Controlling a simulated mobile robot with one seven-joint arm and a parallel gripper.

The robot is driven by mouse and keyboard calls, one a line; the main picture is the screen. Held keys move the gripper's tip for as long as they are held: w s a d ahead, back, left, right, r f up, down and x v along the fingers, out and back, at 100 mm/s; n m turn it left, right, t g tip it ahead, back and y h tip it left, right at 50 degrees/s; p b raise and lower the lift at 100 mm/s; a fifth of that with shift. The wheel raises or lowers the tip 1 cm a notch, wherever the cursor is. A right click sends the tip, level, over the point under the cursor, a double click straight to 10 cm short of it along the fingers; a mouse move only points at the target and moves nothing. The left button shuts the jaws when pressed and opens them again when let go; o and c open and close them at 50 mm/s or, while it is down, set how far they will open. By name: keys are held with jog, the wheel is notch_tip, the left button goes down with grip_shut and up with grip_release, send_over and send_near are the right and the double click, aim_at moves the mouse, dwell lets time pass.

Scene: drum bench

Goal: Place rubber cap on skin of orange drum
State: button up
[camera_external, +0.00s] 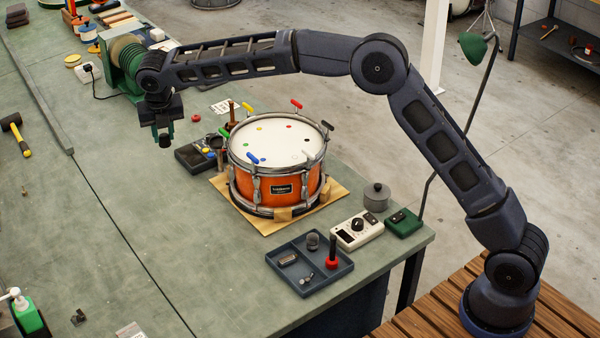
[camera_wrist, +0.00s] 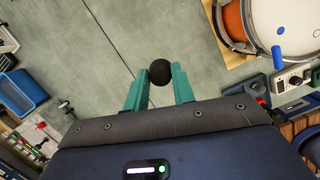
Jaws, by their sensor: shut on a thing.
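The orange drum (camera_external: 262,187) stands on a wooden board near the middle of the bench, with its white skin (camera_external: 272,143) facing up. Small coloured dots mark the skin, and coloured-handled keys stand around the rim. In the wrist view the drum (camera_wrist: 234,25) is cut off at the upper right. My gripper (camera_external: 162,136) hangs over the bench to the left of the drum, apart from it. Its green fingers are shut on a round black rubber cap (camera_external: 164,142). In the wrist view the cap (camera_wrist: 160,72) sits between the fingertips (camera_wrist: 161,84).
A dark tray (camera_external: 187,155) with small coloured parts lies just left of the drum. A blue-grey tray (camera_external: 292,283), a white dial box (camera_external: 350,238) and a green box (camera_external: 403,224) lie in front. The bench left of my gripper is mostly clear.

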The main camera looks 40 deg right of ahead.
jog(key=d+r+m+h, duration=0.1)
jog(key=d+r+m, duration=0.2)
jog(key=d, duration=0.7)
jog(key=d+r+m+g, duration=0.15)
jog(key=d+m, duration=0.25)
jog(key=d, duration=0.6)
jog(key=d+r+m+h, duration=0.1)
jog(key=d+r+m, duration=0.25)
jog(key=d, duration=0.65)
jog(key=shift+n, duration=0.25)
jog(key=f, duration=1.9)
jog(key=shift+s+d+f, duration=0.2)
jog(key=shift+s+f, duration=0.1)
jog(key=shift+s, duration=0.05)
jog(key=o, duration=1)
jog(key=shift+f, duration=0.1)
jog(key=shift+c, duration=0.2)
